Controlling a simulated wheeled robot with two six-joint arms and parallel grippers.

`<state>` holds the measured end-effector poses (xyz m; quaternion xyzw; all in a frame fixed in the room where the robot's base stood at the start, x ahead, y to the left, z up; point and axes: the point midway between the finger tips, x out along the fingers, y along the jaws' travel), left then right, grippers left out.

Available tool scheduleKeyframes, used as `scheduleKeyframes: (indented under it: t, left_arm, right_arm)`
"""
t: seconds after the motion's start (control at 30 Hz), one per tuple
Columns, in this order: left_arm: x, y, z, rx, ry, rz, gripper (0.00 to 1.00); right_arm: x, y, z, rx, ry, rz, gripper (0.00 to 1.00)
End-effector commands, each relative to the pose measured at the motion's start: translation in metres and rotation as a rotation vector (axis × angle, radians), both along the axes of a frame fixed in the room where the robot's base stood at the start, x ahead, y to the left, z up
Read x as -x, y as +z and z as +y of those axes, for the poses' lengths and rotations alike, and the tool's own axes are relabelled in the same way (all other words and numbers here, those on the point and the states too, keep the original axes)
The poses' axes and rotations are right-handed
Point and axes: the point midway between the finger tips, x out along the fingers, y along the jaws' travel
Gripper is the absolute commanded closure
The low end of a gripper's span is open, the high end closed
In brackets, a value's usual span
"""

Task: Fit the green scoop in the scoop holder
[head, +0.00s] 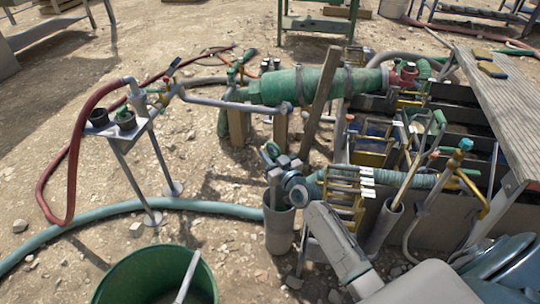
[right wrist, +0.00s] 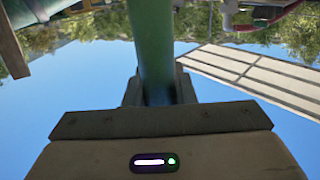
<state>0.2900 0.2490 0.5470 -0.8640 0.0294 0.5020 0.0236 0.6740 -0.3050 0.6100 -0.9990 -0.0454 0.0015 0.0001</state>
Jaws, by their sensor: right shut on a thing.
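My right gripper (head: 279,172) is at the centre of the head view, at the end of my pale arm coming from the lower right. It is shut on the green scoop, whose green handle (right wrist: 155,50) runs up from between the jaws in the right wrist view. In the head view only a small green part of the scoop (head: 271,151) shows by the fingers. A grey upright tube, which looks like the scoop holder (head: 279,228), stands right below the gripper. The gripper hides part of its mouth, so I cannot tell whether the scoop enters it. My left gripper is not in view.
A second grey tube (head: 385,228) with a pale shaft in it stands to the right, beside the tank's pipes and yellow valves. A green bucket (head: 120,268) stands at the lower left. A teal hose (head: 110,214) crosses the ground. A wooden plank (head: 505,105) is at the right.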

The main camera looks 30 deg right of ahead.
Motion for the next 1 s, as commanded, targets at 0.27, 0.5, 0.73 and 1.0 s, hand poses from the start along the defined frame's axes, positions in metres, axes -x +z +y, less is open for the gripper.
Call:
scheduleKeyframes:
  t: [0.27,0.5,0.73,1.0]
  left_arm:
    - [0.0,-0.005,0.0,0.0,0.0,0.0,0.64]
    - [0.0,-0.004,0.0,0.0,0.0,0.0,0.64]
    - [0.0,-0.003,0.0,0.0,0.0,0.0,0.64]
    - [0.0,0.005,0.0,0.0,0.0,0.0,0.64]
  right_arm:
    - [0.0,-0.004,0.0,0.001,0.0,-0.001,1.0]
    - [0.0,-0.003,0.0,0.0,0.0,-0.001,0.51]
    - [0.002,-0.004,0.0,0.0,0.0,0.001,0.51]
    - [0.042,-0.003,-0.004,0.002,0.001,0.003,0.51]
